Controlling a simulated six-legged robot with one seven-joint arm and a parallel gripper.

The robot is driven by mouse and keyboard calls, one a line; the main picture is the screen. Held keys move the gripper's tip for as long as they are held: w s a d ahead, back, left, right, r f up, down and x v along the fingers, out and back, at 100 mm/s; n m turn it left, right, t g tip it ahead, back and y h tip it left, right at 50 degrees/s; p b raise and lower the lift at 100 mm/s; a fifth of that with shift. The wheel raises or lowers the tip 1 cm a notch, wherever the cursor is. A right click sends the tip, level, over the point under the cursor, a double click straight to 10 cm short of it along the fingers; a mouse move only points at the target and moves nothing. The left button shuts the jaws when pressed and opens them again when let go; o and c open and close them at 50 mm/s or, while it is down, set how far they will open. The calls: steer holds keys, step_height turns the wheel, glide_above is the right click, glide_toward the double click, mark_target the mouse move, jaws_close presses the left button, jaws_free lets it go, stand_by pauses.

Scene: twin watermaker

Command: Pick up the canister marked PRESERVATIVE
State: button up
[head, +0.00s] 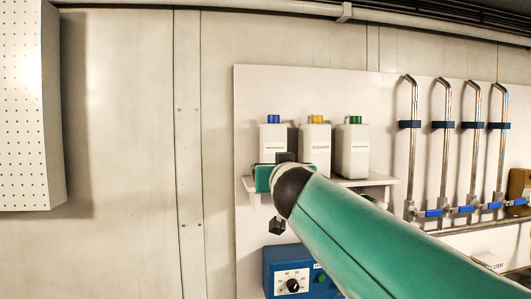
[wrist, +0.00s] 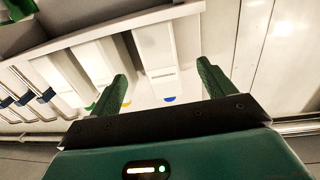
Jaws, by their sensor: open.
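Three white canisters stand upright in a row on a wall shelf. The left one, blue-capped (head: 273,138), has a small label that seems to read PRESERVATIVE, though the print is hard to make out. The middle one, yellow-capped (head: 314,142), reads CLEANER. The right one is green-capped (head: 352,148), its label too small to read. My gripper (wrist: 162,72) is open and empty. In the wrist view, which is upside down, the blue-capped canister (wrist: 154,48) appears between the two green fingers, apart from them. In the head view my wrist hides the fingers and that canister's base.
The shelf (head: 370,181) is fixed to a white panel. Metal pipes with blue clamps (head: 443,125) stand to the right. A blue box with a dial (head: 275,265) is below the shelf. A perforated white box (head: 25,110) hangs at the left; bare wall lies between.

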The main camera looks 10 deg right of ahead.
mark_target(272, 160)
steer(key=w, duration=0.4)
steer(key=w+d, duration=0.1)
steer(key=w, duration=0.8)
steer(key=shift+d, duration=0.2)
steer(key=c, duration=1.7)
steer(key=shift+r, duration=0.2)
